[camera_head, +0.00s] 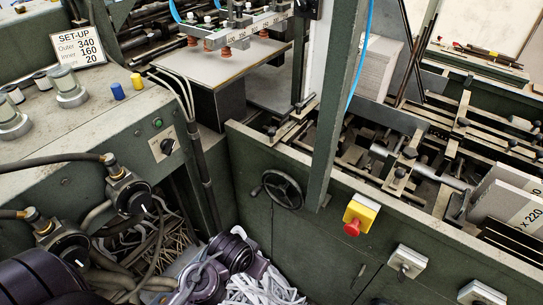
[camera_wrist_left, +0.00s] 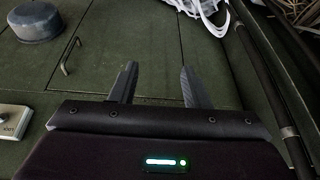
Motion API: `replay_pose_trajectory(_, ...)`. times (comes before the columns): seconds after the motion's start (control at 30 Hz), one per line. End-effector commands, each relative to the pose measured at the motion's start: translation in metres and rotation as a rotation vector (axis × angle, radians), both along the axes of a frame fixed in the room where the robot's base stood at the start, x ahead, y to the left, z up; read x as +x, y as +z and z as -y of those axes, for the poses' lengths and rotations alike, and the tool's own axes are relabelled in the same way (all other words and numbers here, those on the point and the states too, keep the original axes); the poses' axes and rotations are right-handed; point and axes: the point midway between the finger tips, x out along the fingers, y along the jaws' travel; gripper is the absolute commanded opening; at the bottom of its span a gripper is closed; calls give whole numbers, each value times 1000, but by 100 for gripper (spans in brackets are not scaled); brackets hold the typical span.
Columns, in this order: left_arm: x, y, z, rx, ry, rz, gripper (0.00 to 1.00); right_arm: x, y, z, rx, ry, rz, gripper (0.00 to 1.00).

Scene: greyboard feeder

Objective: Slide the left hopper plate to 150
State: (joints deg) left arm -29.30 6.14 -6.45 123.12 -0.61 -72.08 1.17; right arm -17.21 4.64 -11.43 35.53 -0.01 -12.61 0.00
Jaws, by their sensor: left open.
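The feeder's hopper bed (camera_head: 405,150), with metal bars, rods and clamps, lies right of the green post in the head view. I cannot tell which piece there is the left hopper plate, and no scale reading 150 is legible. My left gripper (camera_wrist_left: 158,84) is open and empty in the left wrist view, its two dark fingers apart in front of green cabinet panels. Dark purple links of my arm show low at the left in the head view; the fingers cannot be made out there. My right gripper is not in view.
A handwheel (camera_head: 283,189), a red stop button on a yellow box (camera_head: 357,216) and grey switch boxes (camera_head: 407,261) stick out from the green front. A green post (camera_head: 340,100) rises before the hopper. A set-up sign (camera_head: 79,44) stands at upper left. White straps (camera_head: 255,283) lie below.

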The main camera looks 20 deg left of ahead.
Motion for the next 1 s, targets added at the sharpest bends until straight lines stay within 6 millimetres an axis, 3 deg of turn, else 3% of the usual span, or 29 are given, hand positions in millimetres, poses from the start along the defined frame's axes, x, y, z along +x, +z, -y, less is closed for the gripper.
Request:
replay_pose_trajectory(0.03,11,27,-3,-6,13,57,42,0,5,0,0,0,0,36)
replay_pose_trajectory(0.1,31,57,-8,-20,38,158,42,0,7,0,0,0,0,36)
replay_pose_trajectory(0.2,63,83,-16,-44,74,310,42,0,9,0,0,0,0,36)
replay_pose_trajectory(0.7,185,167,-61,-231,194,1015,42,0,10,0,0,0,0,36)
replay_pose_trajectory(1.0,207,190,-72,-293,208,1184,42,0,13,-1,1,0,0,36)
